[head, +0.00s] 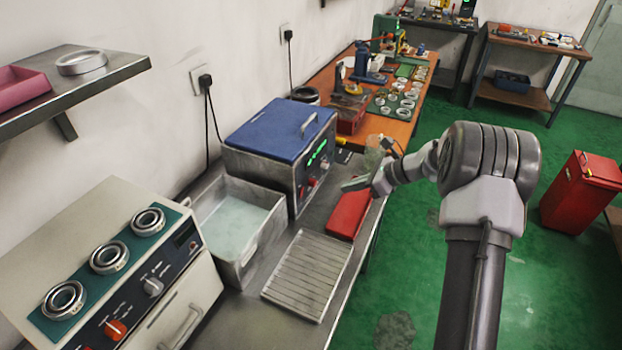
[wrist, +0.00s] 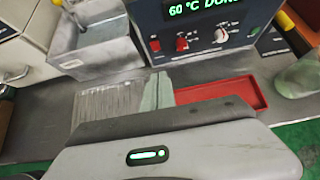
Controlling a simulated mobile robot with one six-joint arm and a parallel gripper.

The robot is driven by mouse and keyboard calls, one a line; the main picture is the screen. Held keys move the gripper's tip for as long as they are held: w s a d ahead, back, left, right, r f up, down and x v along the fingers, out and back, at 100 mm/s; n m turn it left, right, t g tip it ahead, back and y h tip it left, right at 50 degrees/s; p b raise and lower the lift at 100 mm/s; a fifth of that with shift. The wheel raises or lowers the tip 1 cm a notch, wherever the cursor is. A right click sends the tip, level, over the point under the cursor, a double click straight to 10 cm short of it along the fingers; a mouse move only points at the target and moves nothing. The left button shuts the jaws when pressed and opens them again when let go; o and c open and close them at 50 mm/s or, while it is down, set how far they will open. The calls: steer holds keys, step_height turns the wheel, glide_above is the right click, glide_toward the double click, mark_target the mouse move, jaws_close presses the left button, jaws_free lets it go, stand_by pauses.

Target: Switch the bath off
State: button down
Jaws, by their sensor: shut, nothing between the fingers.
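The bath (head: 262,160) is a steel box with a closed blue lid (head: 280,128) on the bench. Its dark front panel (head: 316,165) has a lit green display. In the wrist view the panel (wrist: 205,32) reads 60 °C and a word that looks like DONE. Below the display are a red switch (wrist: 182,43), a smaller red control (wrist: 155,45) to its left and a pale knob (wrist: 222,35) to its right. My gripper (head: 354,184) is shut and empty, in front of the panel and apart from it, above the red tray (head: 345,218).
A steel basin of liquid (head: 264,240) stands left of the bath, with a ribbed drain tray (head: 306,272) in front. A cream machine (head: 185,290) with three bearing rings is at left. A glass jar (wrist: 302,75) stands right of the red tray. Rings lie on the wooden bench (head: 400,130).

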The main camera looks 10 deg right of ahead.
steer(key=b, duration=0.5)
glide_toward(302, 192)
steer(key=x, duration=0.6)
steer(key=shift+w+d+f, duration=0.1)
steer(key=shift+d+f, duration=0.05)
steer(key=shift+f, duration=0.05)
steer(key=shift+r, duration=0.1)
